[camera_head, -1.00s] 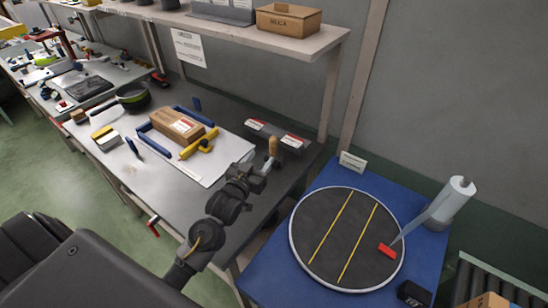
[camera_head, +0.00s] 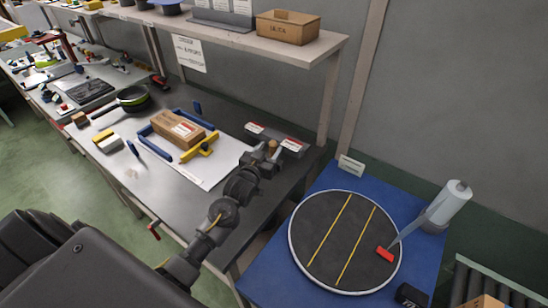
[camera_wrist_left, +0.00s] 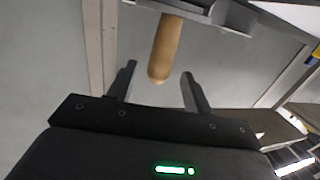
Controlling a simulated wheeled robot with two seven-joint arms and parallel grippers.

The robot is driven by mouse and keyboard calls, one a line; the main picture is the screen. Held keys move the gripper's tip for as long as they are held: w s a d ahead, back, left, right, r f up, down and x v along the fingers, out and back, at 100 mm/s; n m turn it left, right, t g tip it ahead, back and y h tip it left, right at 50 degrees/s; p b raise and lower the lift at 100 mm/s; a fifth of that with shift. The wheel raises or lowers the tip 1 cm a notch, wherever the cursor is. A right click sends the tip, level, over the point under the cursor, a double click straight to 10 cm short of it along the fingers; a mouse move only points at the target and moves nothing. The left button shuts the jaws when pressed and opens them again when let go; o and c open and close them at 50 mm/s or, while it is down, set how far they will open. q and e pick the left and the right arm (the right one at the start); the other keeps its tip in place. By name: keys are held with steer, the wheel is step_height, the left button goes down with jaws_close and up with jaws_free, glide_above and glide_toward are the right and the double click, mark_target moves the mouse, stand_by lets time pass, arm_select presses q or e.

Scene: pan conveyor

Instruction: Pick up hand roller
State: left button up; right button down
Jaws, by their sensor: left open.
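The hand roller (camera_head: 272,146) shows as a light wooden handle standing up at the rear right of the grey workbench, by the dark labelled holder. Its lower part is hidden behind my left gripper in the head view. In the left wrist view the wooden handle (camera_wrist_left: 166,45) points into the gap between my fingers. My left gripper (camera_head: 266,157) is open, and its fingers (camera_wrist_left: 158,75) stand on either side of the handle's end with visible gaps. My right gripper is not in view.
The dark holder (camera_head: 292,144) stands close beside the roller. A cardboard box (camera_head: 178,130) and a yellow clamp (camera_head: 202,147) lie left on a white sheet. A shelf (camera_head: 315,52) runs above the bench. A blue table (camera_head: 265,285) with a round turntable (camera_head: 300,268) stands right.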

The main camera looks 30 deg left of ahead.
mark_target(271, 148)
arm_select(q)
steer(key=shift+w+f, duration=0.1)
steer(key=shift+w, duration=1.4)
steer(key=shift+c, duration=0.4)
steer(key=c, duration=0.9)
steer(key=shift+c, duration=0.3)
